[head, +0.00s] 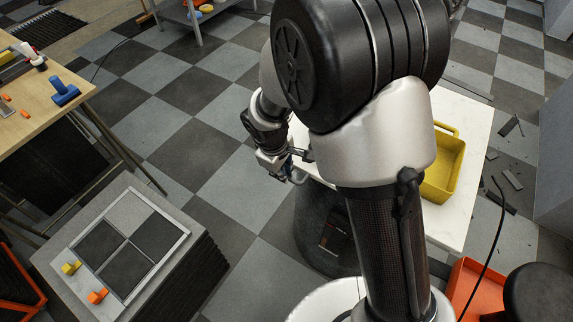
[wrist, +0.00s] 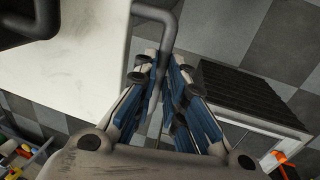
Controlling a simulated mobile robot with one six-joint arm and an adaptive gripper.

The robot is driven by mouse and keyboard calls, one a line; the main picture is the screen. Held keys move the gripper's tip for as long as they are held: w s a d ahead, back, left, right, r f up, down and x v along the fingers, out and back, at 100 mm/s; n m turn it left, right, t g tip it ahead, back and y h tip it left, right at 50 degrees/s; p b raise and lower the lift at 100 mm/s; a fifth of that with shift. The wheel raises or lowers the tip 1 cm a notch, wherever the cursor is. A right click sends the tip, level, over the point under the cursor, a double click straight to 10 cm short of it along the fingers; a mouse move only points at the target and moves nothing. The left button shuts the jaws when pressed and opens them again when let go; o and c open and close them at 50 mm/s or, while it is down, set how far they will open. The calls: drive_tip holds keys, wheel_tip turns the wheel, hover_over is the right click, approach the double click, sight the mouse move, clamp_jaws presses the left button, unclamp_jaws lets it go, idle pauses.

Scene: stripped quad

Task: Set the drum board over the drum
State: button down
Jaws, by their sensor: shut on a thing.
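My gripper (wrist: 162,92) is shut on a bent grey bar (wrist: 168,32) that looks like a handle, its top held between the fingertips. The bar lies along the edge of a large white board-like surface (wrist: 85,60); I cannot tell whether the two are joined. In the head view my gripper (head: 298,166) is at the left edge of this white surface (head: 465,125), partly behind my arm. A black rounded body (head: 325,235) is low beside that edge; I cannot tell whether it is the drum. No other drum is clear.
A yellow bin (head: 447,165) is on the white surface at right. A grey box with a framed square panel (head: 125,190) stands at lower left. A wooden table (head: 40,105) is at upper left. An orange bin (head: 470,285) is at lower right. Checkered floor is open at centre left.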

drive_tip(key=shift+s+a, duration=0.1)
drive_tip(key=shift+s, duration=0.1)
drive_tip(key=c, duration=1.7)
unclamp_jaws()
drive_tip(key=shift+a, duration=0.1)
drive_tip(key=shift+o, duration=0.2)
drive_tip(key=shift+r, duration=0.1)
wheel_tip(320, 180, up, 12)
drive_tip(key=s+a, duration=0.1)
drive_tip(key=s, duration=0.1)
drive_tip(key=shift+f, duration=0.2)
drive_tip(key=shift+a, duration=0.1)
